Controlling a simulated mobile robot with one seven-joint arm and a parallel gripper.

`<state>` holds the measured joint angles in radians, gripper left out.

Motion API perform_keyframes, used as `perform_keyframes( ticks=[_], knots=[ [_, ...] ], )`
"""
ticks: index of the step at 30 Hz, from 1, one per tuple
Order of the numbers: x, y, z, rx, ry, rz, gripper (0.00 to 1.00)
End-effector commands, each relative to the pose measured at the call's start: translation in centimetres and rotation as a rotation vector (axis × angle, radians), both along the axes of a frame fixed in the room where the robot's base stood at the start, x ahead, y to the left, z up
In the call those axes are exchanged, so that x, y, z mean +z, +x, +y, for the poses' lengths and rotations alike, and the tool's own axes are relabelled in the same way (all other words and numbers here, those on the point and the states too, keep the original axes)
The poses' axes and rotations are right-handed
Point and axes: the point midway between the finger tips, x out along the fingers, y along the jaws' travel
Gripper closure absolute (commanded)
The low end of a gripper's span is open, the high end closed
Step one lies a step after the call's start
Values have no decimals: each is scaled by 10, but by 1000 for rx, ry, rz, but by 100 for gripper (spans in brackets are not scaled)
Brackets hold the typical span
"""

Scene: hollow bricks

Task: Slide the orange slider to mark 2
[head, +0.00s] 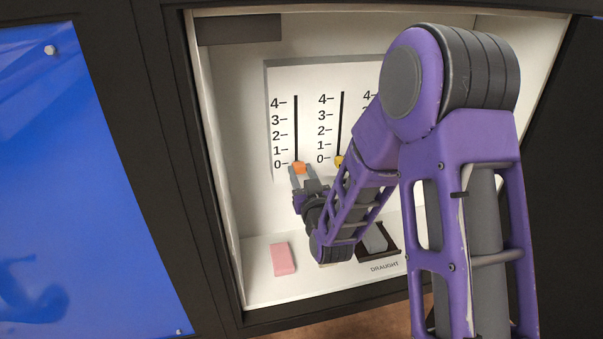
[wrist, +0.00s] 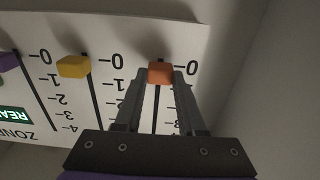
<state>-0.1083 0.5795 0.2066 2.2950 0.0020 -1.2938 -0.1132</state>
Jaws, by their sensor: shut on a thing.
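The orange slider (head: 299,168) sits at the bottom of the leftmost slot in the head view, about level with mark 0. It also shows in the wrist view (wrist: 160,72) between my fingertips, near the 0 label. Mark 2 (head: 277,135) is higher on the scale left of that slot. My gripper (head: 301,178) reaches up to the slider from below and is shut on it. In the wrist view the two fingers of my gripper (wrist: 159,80) lie one on each side of the orange slider.
A yellow slider (head: 340,161) sits near 0 in the neighbouring slot. A purple slider (wrist: 8,61) shows farther left in the wrist view. A pink block (head: 283,259) and a dark tray marked DRAUGHT (head: 393,254) are on the cabinet floor. Cabinet walls enclose the panel.

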Motion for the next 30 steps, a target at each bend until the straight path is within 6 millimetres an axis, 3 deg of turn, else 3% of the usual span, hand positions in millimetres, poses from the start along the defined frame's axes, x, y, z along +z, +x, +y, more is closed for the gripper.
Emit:
perform_keyframes(
  ticks=[4,9,13,25,26,30],
  knots=[
    [17,1,0,0,0,-4,100],
    [56,1,0,-1,1,-8,100],
    [76,1,0,0,2,-6,100],
    [82,0,0,0,1,-4,100],
    [82,0,0,0,1,-4,56],
    [81,0,0,0,1,-3,30]
  ],
)
